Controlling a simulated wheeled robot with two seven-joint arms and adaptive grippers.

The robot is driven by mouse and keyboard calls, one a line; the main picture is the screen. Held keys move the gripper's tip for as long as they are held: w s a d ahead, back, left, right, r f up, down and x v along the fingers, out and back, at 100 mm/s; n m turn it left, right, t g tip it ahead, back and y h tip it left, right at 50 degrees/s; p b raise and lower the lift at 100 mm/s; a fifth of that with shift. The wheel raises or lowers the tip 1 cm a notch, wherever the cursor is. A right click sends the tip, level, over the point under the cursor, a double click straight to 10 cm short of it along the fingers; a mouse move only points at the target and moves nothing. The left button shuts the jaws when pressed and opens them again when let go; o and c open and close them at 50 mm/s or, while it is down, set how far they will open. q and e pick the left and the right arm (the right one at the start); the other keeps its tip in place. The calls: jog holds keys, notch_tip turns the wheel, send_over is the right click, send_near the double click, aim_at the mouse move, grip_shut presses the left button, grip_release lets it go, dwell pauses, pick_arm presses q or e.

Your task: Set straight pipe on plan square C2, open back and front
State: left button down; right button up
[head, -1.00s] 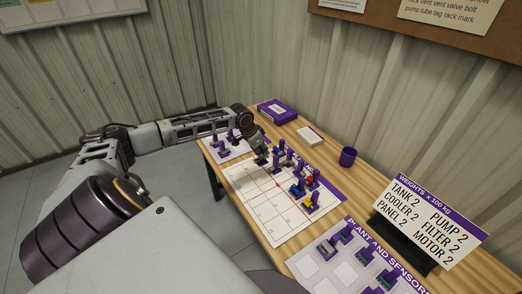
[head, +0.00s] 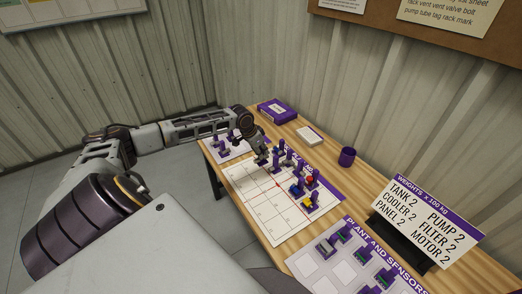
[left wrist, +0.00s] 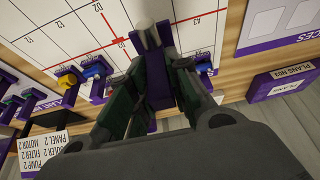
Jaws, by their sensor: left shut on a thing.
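My left gripper (head: 261,160) is over the far left part of the white plan sheet (head: 262,207). In the left wrist view its fingers (left wrist: 155,85) are shut on the straight pipe (left wrist: 148,35), a purple piece with a pale grey round end. The pipe is over the plan's printed grid and red lines; I cannot tell whether it touches the sheet. Which square lies under it is hidden. Several purple-based pieces stand along the plan's back side, with blue, red and yellow (head: 307,203) parts. My right gripper is not in view.
A tray sheet with purple pieces (head: 232,138) lies left of the plan. The plant and sensors sheet (head: 305,266) lies at the front right. A purple box (head: 277,111), a white card (head: 311,135), a purple cup (head: 347,157) and a weights sign (head: 430,220) stand behind. The plan's near half is clear.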

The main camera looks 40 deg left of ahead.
aim_at(259, 162)
pick_arm(q)
jog(key=shift+f, duration=0.45)
jog(key=shift+f+b, duration=0.6)
jog(key=shift+f, duration=1.65)
jog(key=shift+f, duration=0.15)
jog(key=shift+f, duration=0.2)
jog(key=shift+f+b, duration=0.35)
jog(key=shift+f, duration=1.15)
jog(key=shift+p, duration=0.5)
jog(key=shift+f, duration=0.75)
dwell(0.9)
